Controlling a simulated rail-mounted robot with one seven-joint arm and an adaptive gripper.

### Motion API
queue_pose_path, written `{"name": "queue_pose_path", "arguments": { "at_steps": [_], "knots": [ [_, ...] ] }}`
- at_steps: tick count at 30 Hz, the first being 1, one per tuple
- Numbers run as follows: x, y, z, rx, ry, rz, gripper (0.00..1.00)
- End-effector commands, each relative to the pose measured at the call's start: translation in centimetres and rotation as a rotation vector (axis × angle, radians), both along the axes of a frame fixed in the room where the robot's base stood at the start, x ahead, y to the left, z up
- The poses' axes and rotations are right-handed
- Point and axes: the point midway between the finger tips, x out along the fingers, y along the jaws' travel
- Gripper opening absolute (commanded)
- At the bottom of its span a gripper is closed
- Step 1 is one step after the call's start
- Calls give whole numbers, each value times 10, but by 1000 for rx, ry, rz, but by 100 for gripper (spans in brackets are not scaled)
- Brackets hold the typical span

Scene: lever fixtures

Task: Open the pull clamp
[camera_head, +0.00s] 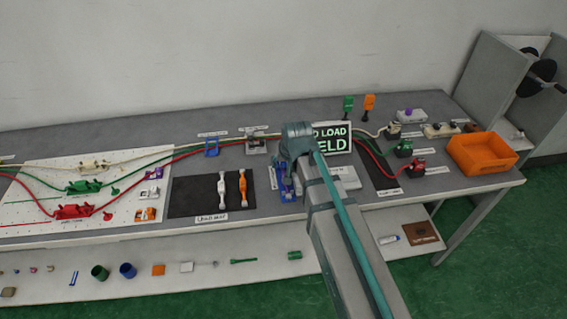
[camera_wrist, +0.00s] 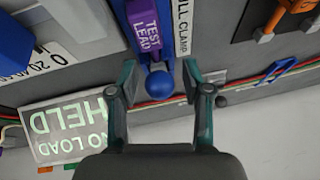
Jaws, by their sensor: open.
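The pull clamp has a blue ball knob (camera_wrist: 160,84) at its end, seen in the wrist view beside a purple block (camera_wrist: 143,25) marked "TEST LEAD". A white label reading "...ULL CLAMP" (camera_wrist: 184,35) runs alongside. My gripper (camera_wrist: 158,70) is open, with one finger on each side of the knob and visible gaps on both sides. I cannot tell how deep the knob sits between the fingers. In the head view a blue fixture (camera_head: 286,188) shows beside my arm, which hides most of it and the fingers.
The lit "NO LOAD HELD" sign (camera_head: 334,138) stands close to my arm; it also shows in the wrist view (camera_wrist: 68,132). A black mat (camera_head: 190,184) with white and orange handles lies left. An orange bin (camera_head: 481,153) stands right. Red and green cables run along the bench.

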Motion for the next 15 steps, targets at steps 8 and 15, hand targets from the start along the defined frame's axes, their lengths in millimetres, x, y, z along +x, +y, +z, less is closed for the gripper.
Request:
{"name": "queue_pose_path", "arguments": {
  "at_steps": [8,15],
  "knots": [
    [0,0,0,0,0,0,30],
    [0,0,0,0,0,0,0]
  ]
}}
